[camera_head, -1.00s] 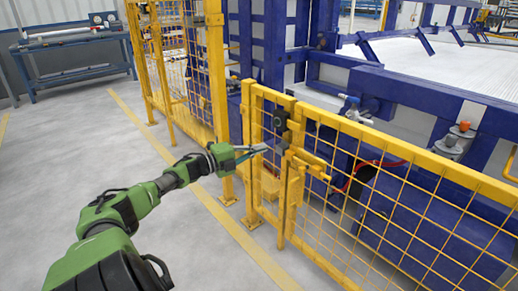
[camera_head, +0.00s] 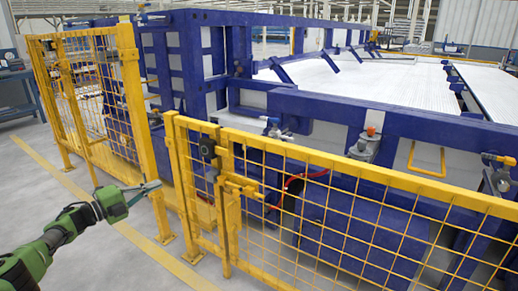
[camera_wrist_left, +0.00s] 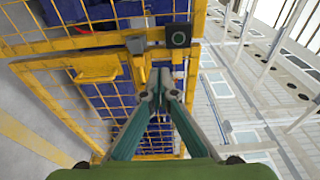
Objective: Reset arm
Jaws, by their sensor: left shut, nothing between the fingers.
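My left gripper (camera_head: 153,186) is at the lower left of the head view, on the green arm that comes in from the left. It is shut and empty, and it points right toward the yellow mesh fence (camera_head: 340,190). In the left wrist view its closed fingers (camera_wrist_left: 162,78) point at the fence's latch area, with a dark square device (camera_wrist_left: 179,36) just beyond. In the head view the gripper lies left of the yellow gate post; whether it touches anything cannot be told. My right gripper does not show.
A blue steel frame (camera_head: 300,103) with a pale ribbed bed (camera_head: 360,77) stands behind the fence. Another yellow fence panel (camera_head: 88,90) is at the left. A blue bench (camera_head: 18,97) is at the far left edge. Grey floor (camera_head: 40,175) is free on the left.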

